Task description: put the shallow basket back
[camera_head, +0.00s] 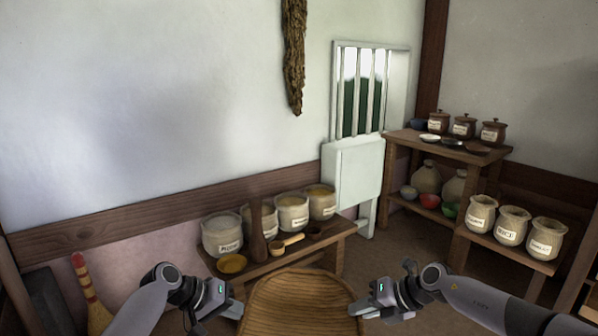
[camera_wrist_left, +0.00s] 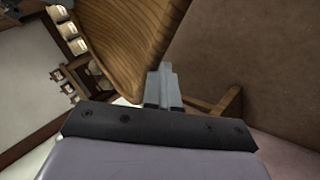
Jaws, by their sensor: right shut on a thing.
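The shallow basket (camera_head: 300,303) is a wide, woven, light-brown tray at the bottom middle of the head view, its near part cut off by the picture edge. My right gripper (camera_head: 355,309) is shut on its right rim. My left gripper (camera_head: 237,308) is at its left rim and looks shut on it. In the left wrist view the basket's wooden-looking side (camera_wrist_left: 130,40) runs up to the left fingers (camera_wrist_left: 162,84), which appear close together at its edge.
A shelf unit (camera_head: 450,150) with jars and bowls is at the right. A red-handled broom (camera_head: 85,280) leans at the left. Some floor is clear between bench and shelves.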

